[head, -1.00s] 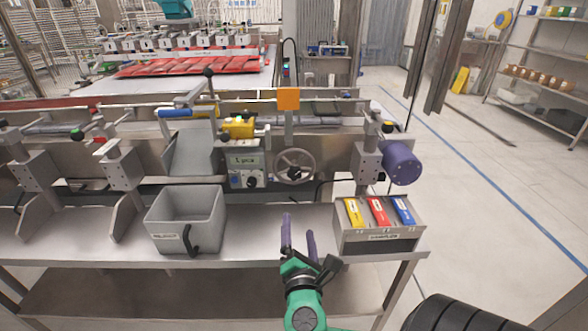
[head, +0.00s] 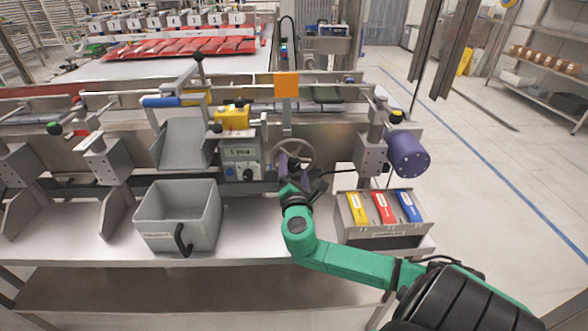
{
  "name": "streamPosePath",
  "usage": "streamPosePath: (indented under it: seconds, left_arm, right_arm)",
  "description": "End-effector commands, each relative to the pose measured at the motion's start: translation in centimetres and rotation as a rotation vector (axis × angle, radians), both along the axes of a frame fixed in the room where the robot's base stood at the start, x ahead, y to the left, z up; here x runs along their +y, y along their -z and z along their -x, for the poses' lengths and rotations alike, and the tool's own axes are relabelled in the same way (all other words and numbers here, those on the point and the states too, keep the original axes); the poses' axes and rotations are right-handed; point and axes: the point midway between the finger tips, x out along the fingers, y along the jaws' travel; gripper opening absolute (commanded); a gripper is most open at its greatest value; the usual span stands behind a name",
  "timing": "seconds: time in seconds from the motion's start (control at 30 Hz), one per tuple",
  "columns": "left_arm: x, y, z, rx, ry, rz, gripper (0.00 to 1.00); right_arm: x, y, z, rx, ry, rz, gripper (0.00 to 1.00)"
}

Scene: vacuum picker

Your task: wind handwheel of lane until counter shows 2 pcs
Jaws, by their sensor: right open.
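The grey spoked handwheel (head: 304,149) stands upright on the front of the lane, below an orange plate. The counter (head: 241,153) is on a grey panel left of the wheel; its small display is too small to read surely. My right gripper (head: 289,168) is open, with its purple fingers at the lower left part of the wheel. The fingers overlap the rim and spokes in the picture; I cannot tell if they touch. The green right arm comes in from the lower right. My left gripper is not in view.
A grey bin (head: 181,215) stands on the shelf at the left. A box (head: 384,220) with yellow, red and blue packs stands at the right. A purple motor (head: 408,155) juts out at the lane's right end.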

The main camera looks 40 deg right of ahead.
Motion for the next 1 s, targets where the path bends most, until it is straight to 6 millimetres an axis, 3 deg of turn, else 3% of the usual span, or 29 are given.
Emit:
streamPosePath:
  seconds: [0.23, 0.4, 0.47, 1.0]
  left_arm:
    - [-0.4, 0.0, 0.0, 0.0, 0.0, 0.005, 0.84]
    - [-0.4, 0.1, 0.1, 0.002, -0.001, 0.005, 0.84]
    - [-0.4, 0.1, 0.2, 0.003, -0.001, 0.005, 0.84]
    - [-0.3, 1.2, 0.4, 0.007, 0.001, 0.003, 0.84]
  right_arm:
    - [-0.1, 0.1, -0.1, 0.002, 0.0, 0.0, 0.84]
    - [-0.1, 0.1, -0.1, 0.002, 0.0, 0.0, 0.19]
    - [-0.1, 0.1, -0.1, 0.002, 0.0, 0.0, 0.0]
    - [-0.1, 0.4, -0.1, -0.09, 0.001, -0.123, 0.0]
